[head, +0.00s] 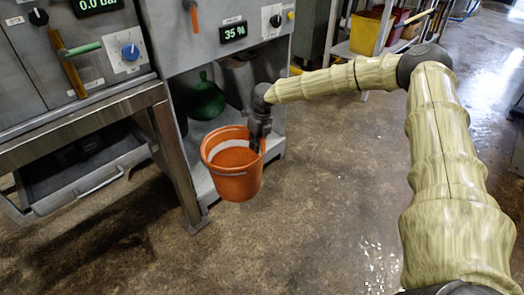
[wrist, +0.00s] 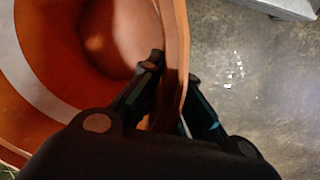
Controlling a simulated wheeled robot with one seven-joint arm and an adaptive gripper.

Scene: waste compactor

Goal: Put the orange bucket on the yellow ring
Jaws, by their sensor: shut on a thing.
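The orange bucket (head: 236,187) has a white band inside and a pale wire handle. It hangs roughly upright, seemingly above the floor, in front of the machine's lower shelf. My gripper (head: 256,148) points down at the bucket's right-hand rim and is shut on its wall. In the wrist view, the fingers (wrist: 172,80) pinch the bucket's wall (wrist: 178,35), one finger inside and one outside. The bucket looks empty in the part that shows. I cannot make out the yellow ring in either view.
The grey machine (head: 210,40) has knobs, handles and displays. A green round container (head: 205,98) stands in its lower bay. An open metal drawer (head: 75,195) juts out at left. A yellow bin (head: 366,33) is on a rack behind. The central floor (head: 310,220) is clear.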

